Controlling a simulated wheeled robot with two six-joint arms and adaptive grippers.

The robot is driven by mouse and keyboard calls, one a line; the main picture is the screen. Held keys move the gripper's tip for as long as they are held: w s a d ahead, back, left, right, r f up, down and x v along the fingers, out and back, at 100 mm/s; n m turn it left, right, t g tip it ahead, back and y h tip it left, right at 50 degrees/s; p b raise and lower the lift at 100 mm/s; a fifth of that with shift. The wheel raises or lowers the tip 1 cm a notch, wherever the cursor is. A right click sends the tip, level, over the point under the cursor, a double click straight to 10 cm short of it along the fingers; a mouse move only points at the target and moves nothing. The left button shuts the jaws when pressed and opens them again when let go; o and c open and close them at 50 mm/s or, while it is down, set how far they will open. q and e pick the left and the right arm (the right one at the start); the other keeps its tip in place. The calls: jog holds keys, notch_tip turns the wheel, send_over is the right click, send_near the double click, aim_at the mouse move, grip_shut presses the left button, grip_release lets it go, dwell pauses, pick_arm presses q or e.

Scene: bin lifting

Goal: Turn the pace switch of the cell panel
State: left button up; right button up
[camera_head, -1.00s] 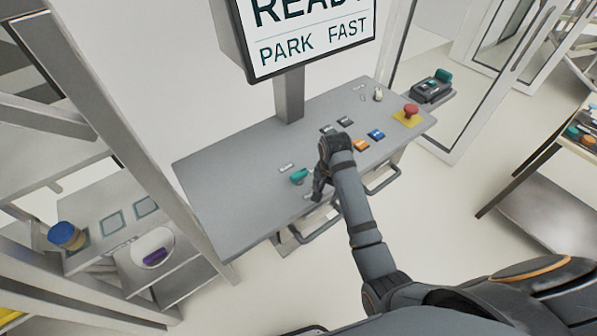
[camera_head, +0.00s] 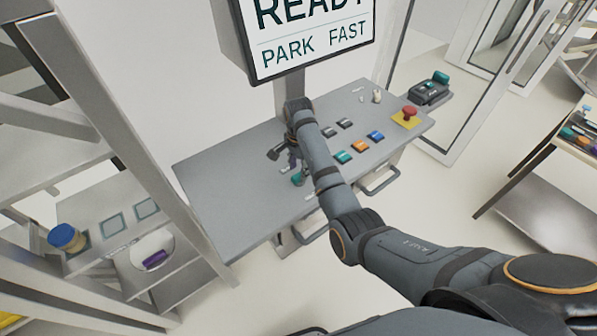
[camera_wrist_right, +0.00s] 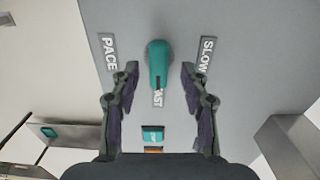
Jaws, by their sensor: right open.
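The pace switch is a teal lever knob (camera_head: 298,179) on the sloping grey cell panel (camera_head: 225,182), partly hidden by my right arm in the head view. In the wrist view the knob (camera_wrist_right: 159,62) stands between the fingertips of my right gripper (camera_wrist_right: 160,80), with a gap on each side. Its narrow end points at the partly covered FAST label (camera_wrist_right: 157,98). The PACE label (camera_wrist_right: 109,54) is at the left and the SLOW label (camera_wrist_right: 206,55) at the right. My right gripper (camera_head: 283,160) is open and empty above the panel. My left gripper is not in view.
A display (camera_head: 308,42) above the panel reads READY, PARK, FAST. Several coloured buttons, such as the orange one (camera_head: 360,146), and a red emergency knob (camera_head: 409,112) lie to the right. Handles (camera_head: 380,183) stick out at the front edge. The panel's left part is bare.

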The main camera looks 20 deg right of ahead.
jog(key=shift+s+f, duration=0.1)
jog(key=shift+f, duration=1.25)
jog(key=shift+d, duration=0.1)
grip_shut()
